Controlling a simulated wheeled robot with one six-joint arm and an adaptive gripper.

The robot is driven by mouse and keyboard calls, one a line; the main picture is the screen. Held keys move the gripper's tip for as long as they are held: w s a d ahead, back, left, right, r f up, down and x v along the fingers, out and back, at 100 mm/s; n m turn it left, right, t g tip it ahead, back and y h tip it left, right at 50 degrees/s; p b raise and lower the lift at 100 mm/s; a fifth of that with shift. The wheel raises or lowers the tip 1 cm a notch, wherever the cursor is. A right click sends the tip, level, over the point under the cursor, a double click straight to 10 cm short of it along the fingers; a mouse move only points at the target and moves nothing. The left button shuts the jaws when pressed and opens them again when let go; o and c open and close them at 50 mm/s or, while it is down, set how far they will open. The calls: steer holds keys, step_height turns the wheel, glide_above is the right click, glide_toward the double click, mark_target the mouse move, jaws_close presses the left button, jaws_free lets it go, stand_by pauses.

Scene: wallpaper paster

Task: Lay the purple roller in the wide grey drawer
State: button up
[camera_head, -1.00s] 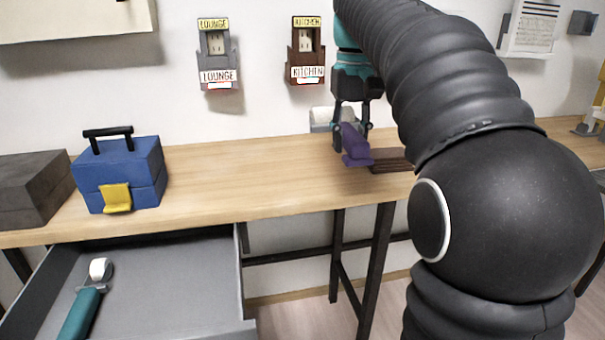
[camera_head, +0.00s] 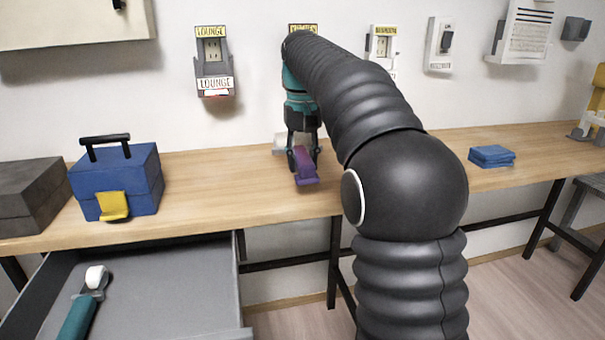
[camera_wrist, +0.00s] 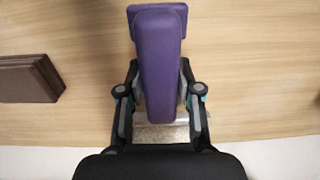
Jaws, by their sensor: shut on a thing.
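The purple roller (camera_head: 305,169) is held in my gripper (camera_head: 303,152) over the wooden table, near its front half. In the wrist view the purple roller (camera_wrist: 160,60) stands out between the two fingers of my gripper (camera_wrist: 161,98), which are shut on it. A pale roller end shows behind it. The wide grey drawer (camera_head: 165,285) is pulled open below the table at the lower left. A teal-handled roller (camera_head: 82,310) with a white head lies along its left side; the rest of the drawer floor is bare.
A blue toolbox (camera_head: 118,180) with a yellow latch and a dark grey box (camera_head: 30,195) stand on the table (camera_head: 220,185) above the drawer. Folded blue cloths (camera_head: 492,156) lie at the right. A brown stack (camera_wrist: 28,78) lies left in the wrist view. Labelled holders (camera_head: 212,65) hang on the wall.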

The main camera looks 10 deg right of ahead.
mark_target(302, 187)
step_height(302, 187, down, 2)
steer(key=shift+f+b, duration=0.1)
steer(key=shift+b, duration=0.2)
steer(key=shift+f+p, duration=0.35)
steer(key=shift+f, duration=0.35)
steer(key=o, duration=1)
steer(key=shift+f, duration=0.15)
steer(key=shift+f+b, duration=0.1)
steer(key=shift+b, duration=0.2)
steer(key=shift+f+b, duration=0.15)
steer(key=shift+b, duration=0.25)
steer(key=r, duration=0.4)
steer(key=r+p, duration=0.1)
steer(key=r, duration=0.4)
steer(key=r+p, duration=0.1)
steer(key=r, duration=0.3)
steer(key=shift+s+d+r, duration=0.15)
steer(key=shift+d+r, duration=0.1)
steer(key=shift+r, duration=0.35)
